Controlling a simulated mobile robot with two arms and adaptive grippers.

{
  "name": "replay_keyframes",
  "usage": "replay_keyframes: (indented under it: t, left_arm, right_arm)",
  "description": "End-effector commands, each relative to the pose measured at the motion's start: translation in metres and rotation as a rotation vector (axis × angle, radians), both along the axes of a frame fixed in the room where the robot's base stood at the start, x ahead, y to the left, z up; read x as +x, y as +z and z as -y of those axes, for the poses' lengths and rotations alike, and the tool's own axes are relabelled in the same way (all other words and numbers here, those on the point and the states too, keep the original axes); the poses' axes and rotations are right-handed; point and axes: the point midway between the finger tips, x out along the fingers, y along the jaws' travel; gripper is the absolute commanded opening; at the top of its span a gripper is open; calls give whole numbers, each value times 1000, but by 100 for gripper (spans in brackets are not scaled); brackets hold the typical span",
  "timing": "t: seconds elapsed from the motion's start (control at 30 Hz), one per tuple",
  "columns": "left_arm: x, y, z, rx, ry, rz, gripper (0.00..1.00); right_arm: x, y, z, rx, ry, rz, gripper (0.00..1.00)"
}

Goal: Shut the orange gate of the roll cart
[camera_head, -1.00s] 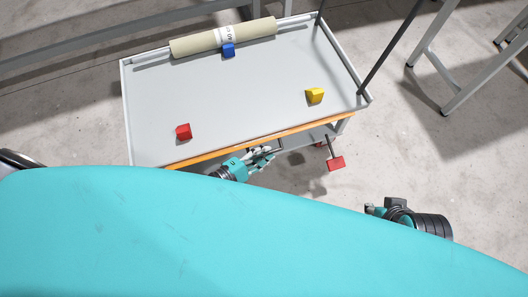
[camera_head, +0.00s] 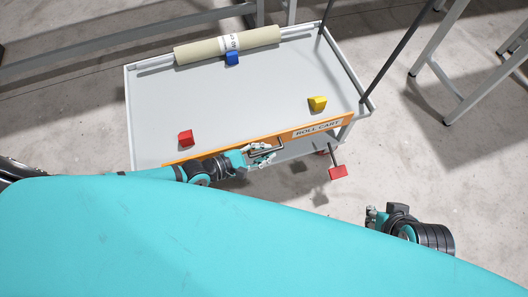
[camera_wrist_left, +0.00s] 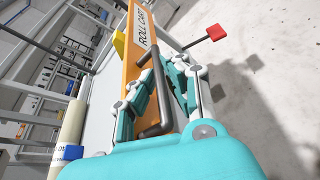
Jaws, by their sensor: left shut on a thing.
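The orange gate (camera_head: 290,138) runs along the near edge of the roll cart (camera_head: 240,95). Its face, lettered ROLL CART, shows in the head view. It also shows in the left wrist view (camera_wrist_left: 131,62), with a dark bar handle (camera_wrist_left: 163,110) on it. My left gripper (camera_head: 262,153) is at this handle on the near side of the gate. In the left wrist view its fingers lie on both sides of the bar, shut on it. The gate's exact angle is hard to tell. My right gripper (camera_head: 374,214) is low at the right, apart from the cart; its fingers are unclear.
On the cart top are a cream fabric roll (camera_head: 228,44) at the back, a blue block (camera_head: 232,58), a red block (camera_head: 186,138) and a yellow block (camera_head: 317,103). A red pedal (camera_head: 338,172) sticks out at the near right. A metal stand (camera_head: 450,70) is at the right.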

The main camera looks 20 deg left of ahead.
Motion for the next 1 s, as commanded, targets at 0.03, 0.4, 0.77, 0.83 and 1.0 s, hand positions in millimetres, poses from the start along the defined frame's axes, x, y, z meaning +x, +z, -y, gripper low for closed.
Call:
replay_keyframes:
  t: [0.03, 0.4, 0.77, 0.83, 1.0]
  left_arm:
    - [3, 1, -1, -2, 3, 3, 0]
    - [3, 1, -2, -1, 4, 4, 20]
    - [-4, 2, -7, 3, 2, 0, 20]
    - [-11, 4, -13, 2, 2, -1, 20]
    - [-35, 16, -36, 4, 2, -2, 20]
  right_arm:
    - [0, 0, 0, 0, 0, 2, 0]
    - [0, 0, 0, 0, 0, 1, 0]
    - [0, 0, -1, 1, 0, 2, 0]
    - [0, 0, 0, 1, 0, 2, 0]
    - [0, 0, 0, 1, 0, 2, 0]
